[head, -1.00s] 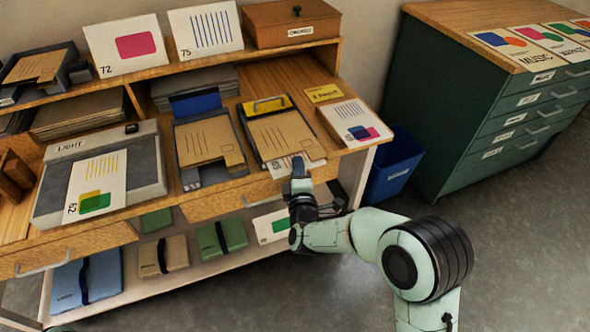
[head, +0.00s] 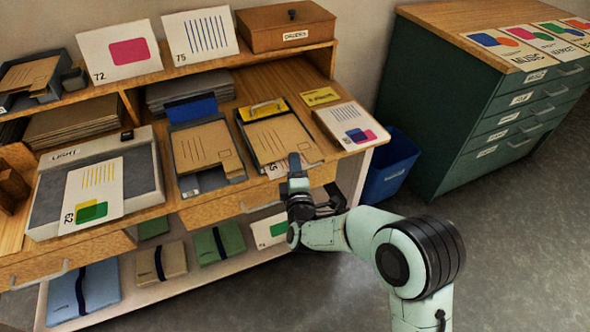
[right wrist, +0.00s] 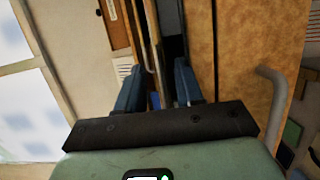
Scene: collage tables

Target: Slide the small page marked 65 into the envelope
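The small page marked 65 (head: 273,171) shows only as a pale strip with part of its number at the near edge of the right-hand brown envelope (head: 283,138). The rest of it is hidden by the envelope. The envelope lies in a dark holder with a yellow piece at its back. My right gripper (head: 296,163) is at the envelope's near right edge, over the strip. In the right wrist view its blue fingers (right wrist: 158,95) stand apart, with thin brown and dark edges between and beyond them. Contact with the page is unclear. My left gripper is out of view.
A second envelope (head: 207,145) lies in a holder to the left. A page marked 62 (head: 95,190) rests on the grey light board (head: 145,175). A printed page stack (head: 350,125) lies to the right. A blue bin (head: 388,175) stands beside the desk.

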